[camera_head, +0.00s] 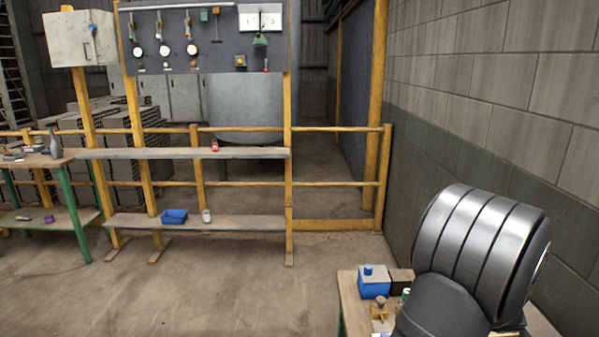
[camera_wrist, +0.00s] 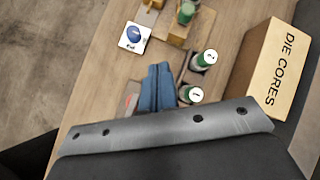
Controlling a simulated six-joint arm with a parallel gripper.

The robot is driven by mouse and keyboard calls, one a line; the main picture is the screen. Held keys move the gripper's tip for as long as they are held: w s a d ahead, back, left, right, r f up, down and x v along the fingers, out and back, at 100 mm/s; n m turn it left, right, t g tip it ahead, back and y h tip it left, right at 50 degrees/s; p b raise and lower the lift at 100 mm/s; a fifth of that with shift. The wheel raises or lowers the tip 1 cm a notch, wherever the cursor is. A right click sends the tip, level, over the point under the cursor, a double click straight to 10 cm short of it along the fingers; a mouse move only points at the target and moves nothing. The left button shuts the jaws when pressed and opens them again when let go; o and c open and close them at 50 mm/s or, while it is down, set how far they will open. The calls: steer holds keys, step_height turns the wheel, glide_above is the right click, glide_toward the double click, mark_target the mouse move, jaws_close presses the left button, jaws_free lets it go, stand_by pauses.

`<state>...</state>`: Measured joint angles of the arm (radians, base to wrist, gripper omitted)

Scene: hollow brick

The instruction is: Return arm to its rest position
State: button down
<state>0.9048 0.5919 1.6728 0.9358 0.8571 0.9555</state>
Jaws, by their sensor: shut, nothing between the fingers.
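My gripper (camera_wrist: 158,68) shows in the wrist view as two blue fingers side by side, shut with nothing between them. It points over the wooden worktable (camera_wrist: 100,95), among small items. I cannot tell its exact height above the tabletop. In the head view a large dark ribbed part of my arm fills the lower right, and my gripper is not visible there.
Near the fingers are green cans with white lids (camera_wrist: 205,59) (camera_wrist: 192,94), a white card with a blue disc (camera_wrist: 135,37) and a box marked DIE CORES (camera_wrist: 272,75). A blue box (camera_head: 373,285) stands on the table. A block wall (camera_head: 470,110) rises at right.

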steer(key=w+a+r+n+g+h, duration=0.2)
steer(key=a+r+n, duration=0.3)
steer(key=n, duration=0.7)
steer(key=w+a+r+n+g+h, duration=0.2)
steer(key=w+a+r+n+g, duration=0.1)
steer(key=r+n, duration=0.7)
steer(key=w+a+n, duration=0.1)
steer(key=a+n, duration=0.1)
steer(key=n, duration=0.1)
steer(key=shift+w+a+r+h, duration=0.15)
steer(key=shift+w+a+h, duration=0.05)
steer(key=shift+w+h, duration=0.15)
stand_by(0.9)
